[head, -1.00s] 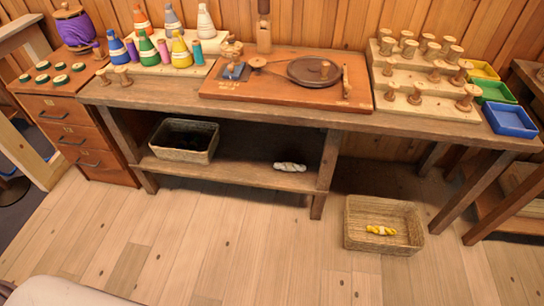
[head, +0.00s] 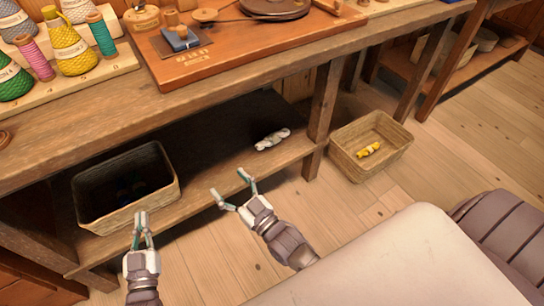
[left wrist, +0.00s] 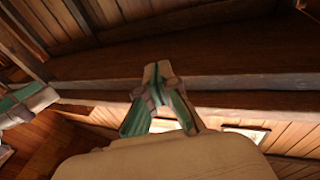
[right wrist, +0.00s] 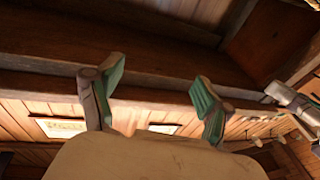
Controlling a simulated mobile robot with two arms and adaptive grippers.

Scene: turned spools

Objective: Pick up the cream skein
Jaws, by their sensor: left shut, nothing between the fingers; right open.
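The cream skein (head: 272,139), a pale twisted hank, lies on the lower shelf (head: 225,165) of the workbench near its right leg in the head view. My right gripper (head: 228,182) is open and empty, in front of the shelf edge, below and left of the skein. Its spread fingers also show in the right wrist view (right wrist: 158,75). My left gripper (head: 140,218) is shut and empty, in front of the dark basket, farther from the skein. Its closed fingers show in the left wrist view (left wrist: 158,75). I make out no skein in either wrist view.
A wicker basket (head: 170,197) with dark contents stands on the shelf's left. Another basket (head: 345,160) on the floor holds a yellow skein (head: 369,150). A bench leg (head: 323,105) stands just right of the cream skein. The worktop (head: 110,125) overhangs the shelf.

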